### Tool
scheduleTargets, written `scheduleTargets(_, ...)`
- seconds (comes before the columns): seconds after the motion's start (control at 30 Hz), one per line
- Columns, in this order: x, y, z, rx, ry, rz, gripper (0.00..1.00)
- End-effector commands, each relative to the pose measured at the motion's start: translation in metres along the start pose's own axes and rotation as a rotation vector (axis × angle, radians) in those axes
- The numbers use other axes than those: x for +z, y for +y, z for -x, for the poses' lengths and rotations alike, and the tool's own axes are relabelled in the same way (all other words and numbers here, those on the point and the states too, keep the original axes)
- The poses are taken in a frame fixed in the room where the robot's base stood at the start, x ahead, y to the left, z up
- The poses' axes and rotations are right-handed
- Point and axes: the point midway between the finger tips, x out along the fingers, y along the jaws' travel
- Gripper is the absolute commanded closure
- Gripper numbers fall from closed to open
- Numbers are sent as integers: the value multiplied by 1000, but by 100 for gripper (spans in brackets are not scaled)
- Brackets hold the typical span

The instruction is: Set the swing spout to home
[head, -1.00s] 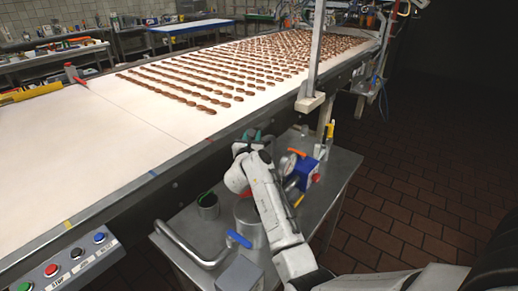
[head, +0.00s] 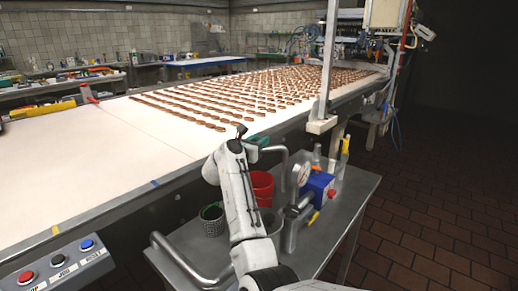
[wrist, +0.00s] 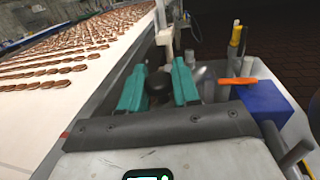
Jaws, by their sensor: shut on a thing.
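The swing spout appears to be the bent grey pipe (head: 284,164) over the steel cart, left of the round gauge in the head view. My gripper (head: 250,141) is at the near edge of the conveyor, by the pipe's upper end. In the wrist view its teal fingers (wrist: 158,88) are shut on a dark rounded knob (wrist: 157,82). I cannot tell how the knob joins the spout. My arm hides part of the equipment below, and no home mark can be made out.
The white conveyor (head: 90,150) with rows of brown biscuits runs along the left. A red container (head: 262,184), a dark cup (head: 212,219), a blue pump body (head: 318,188) and a gauge (head: 302,174) crowd the cart (head: 345,215). A post (head: 330,65) stands behind. Brick floor right is open.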

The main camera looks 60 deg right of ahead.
Motion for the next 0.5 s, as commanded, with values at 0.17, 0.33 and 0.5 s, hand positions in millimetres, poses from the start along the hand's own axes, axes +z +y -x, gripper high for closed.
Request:
scheduleTargets(0.17, -1, 1, 0, -4, 1, 2, 100)
scheduleTargets(0.33, -1, 1, 0, -4, 2, 2, 100)
scheduleTargets(0.5, -1, 2, 0, -4, 2, 2, 64)
